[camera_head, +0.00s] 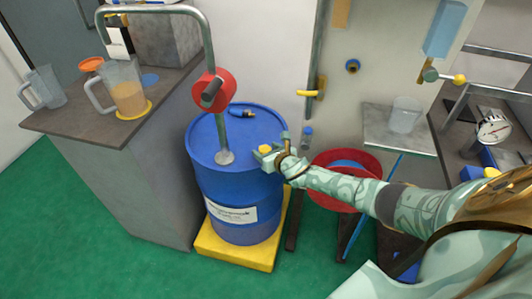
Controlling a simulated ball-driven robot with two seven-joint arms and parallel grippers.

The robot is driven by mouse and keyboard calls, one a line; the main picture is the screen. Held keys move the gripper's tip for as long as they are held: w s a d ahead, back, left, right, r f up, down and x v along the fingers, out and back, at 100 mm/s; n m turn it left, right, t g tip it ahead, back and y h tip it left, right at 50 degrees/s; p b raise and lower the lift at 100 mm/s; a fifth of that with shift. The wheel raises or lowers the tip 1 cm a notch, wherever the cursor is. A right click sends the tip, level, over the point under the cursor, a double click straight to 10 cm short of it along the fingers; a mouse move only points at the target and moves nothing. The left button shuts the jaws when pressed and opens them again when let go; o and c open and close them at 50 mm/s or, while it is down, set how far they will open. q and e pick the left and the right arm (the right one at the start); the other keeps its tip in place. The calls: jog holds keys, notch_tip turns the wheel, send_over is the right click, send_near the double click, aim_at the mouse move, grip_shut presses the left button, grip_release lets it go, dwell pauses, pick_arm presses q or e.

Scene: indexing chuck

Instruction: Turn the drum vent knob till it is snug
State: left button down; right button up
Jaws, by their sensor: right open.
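A blue drum (238,190) with a white label stands upright on a yellow base. A small yellow knob (265,149) shows at the right side of the drum's top; I take it to be the vent knob. My right gripper (264,153) is open at the knob, with its fingers close around or beside it. I cannot tell whether they touch it, and the gripper hides the knob's lower part. My left gripper is not in view.
A pump with a red wheel (222,88) and a grey pipe rises from the drum's top. A dark blue item (242,113) lies behind it. A red tub (335,196) stands right of the drum. A counter (70,118) with jugs is at left.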

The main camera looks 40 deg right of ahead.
jog(key=c, duration=1)
jog(key=shift+o, duration=0.2)
